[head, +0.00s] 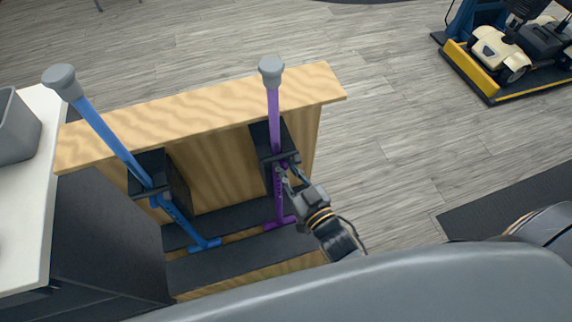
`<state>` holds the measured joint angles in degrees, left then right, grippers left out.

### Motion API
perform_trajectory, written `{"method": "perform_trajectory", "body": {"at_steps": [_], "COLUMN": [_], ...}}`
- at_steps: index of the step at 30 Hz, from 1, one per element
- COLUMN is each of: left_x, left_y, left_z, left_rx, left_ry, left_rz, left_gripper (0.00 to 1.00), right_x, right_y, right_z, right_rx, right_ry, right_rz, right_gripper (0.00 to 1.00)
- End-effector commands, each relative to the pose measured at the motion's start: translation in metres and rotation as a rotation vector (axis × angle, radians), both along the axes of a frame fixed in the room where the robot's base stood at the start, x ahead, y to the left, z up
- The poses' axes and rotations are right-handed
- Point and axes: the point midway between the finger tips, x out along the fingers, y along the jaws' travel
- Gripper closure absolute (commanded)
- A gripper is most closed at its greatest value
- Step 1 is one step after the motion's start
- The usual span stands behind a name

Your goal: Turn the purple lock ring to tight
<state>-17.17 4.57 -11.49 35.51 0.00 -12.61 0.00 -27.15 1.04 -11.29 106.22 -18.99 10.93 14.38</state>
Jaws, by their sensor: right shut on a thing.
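A purple pole (273,108) with a grey knob (271,69) on top stands in a black bracket on a wooden stand. Its lower part (279,205) ends in a purple foot. My right gripper (286,174) comes from the lower right and is shut at the pole just below the bracket. It appears to hold the purple lock ring there; the fingers hide most of the ring, and its turn cannot be read. My left gripper is not in view.
A blue pole (112,138) leans in its own black bracket to the left. The wooden stand (190,118) has a raised top edge behind both poles. A white counter (35,190) with a grey bin is at left. Scooters on a yellow-edged platform (469,72) stand far right; the floor between is clear.

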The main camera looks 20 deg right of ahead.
Motion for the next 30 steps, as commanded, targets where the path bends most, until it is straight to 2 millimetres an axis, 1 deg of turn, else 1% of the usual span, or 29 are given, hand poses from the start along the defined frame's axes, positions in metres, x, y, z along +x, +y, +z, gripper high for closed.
{"method": "perform_trajectory", "body": {"at_steps": [6,7,10,19,22,26,30], "left_x": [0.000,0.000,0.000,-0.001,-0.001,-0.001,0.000], "left_y": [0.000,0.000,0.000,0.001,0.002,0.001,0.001], "left_z": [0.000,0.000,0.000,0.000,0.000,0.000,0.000], "left_rx": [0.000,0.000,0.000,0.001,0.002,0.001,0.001], "left_ry": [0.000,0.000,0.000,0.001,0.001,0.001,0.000], "left_rz": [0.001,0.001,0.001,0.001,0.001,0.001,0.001], "left_gripper": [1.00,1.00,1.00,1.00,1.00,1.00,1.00], "right_x": [0.000,0.000,0.000,0.000,-0.006,-0.025,-0.055], "right_y": [0.000,0.000,0.000,0.000,-0.001,-0.006,-0.014], "right_z": [0.001,0.001,0.001,0.000,0.000,-0.001,-0.001], "right_rx": [0.001,0.001,0.001,0.000,0.000,-0.002,0.000], "right_ry": [-0.003,-0.003,-0.003,-0.001,0.001,0.003,0.004], "right_rz": [0.001,0.001,0.001,0.001,0.002,0.002,0.002], "right_gripper": [1.00,0.83,0.63,0.62,0.62,0.62,0.62]}}
